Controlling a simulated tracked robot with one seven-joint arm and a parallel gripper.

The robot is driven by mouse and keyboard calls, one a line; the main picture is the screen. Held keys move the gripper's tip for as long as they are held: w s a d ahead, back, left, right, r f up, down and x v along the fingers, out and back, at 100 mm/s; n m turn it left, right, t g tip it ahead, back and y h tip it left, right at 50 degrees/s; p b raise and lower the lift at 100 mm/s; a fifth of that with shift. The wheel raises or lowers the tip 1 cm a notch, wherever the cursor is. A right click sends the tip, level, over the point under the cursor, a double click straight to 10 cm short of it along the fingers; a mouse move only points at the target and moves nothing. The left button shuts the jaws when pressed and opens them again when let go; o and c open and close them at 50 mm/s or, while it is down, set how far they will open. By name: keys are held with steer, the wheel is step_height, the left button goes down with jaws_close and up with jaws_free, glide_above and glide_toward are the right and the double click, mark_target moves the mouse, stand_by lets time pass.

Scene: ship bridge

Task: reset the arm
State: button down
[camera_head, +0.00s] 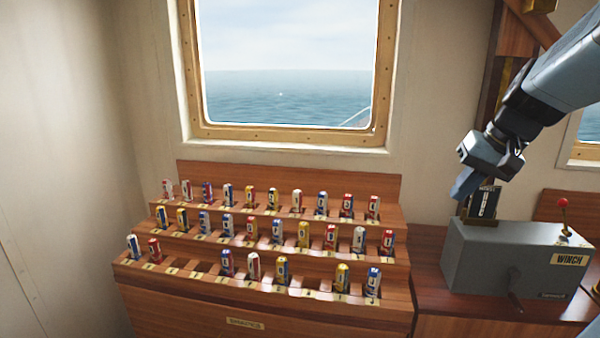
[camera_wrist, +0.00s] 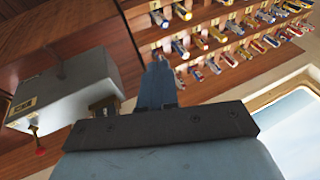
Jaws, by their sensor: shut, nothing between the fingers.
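My gripper (camera_head: 463,187) is at the right in the head view, pointing down beside a dark plate on top of the grey winch box (camera_head: 480,262). Its fingers are shut with nothing between them. In the wrist view my gripper (camera_wrist: 158,75) shows as blue fingers together, with the winch box (camera_wrist: 70,85) to the left. I cannot tell whether the fingertips touch the dark plate. The arm comes in from the upper right.
A wooden stepped rack (camera_head: 265,290) holds several rolled flags in slots, some slots empty. It also shows in the wrist view (camera_wrist: 150,30). A red-knobbed lever (camera_head: 563,203) stands on the winch box. A window (camera_head: 290,133) is behind the rack.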

steer(key=s+a+f+n+t+h, duration=0.1)
steer(key=s+a+f+n+h, duration=0.1)
steer(key=s+a, duration=0.6)
steer(key=s+h, duration=0.1)
steer(key=s, duration=0.1)
steer(key=shift+s+a+f+n+t, duration=0.25)
steer(key=shift+s+f+n+t, duration=0.05)
steer(key=shift+s+f+n, duration=0.1)
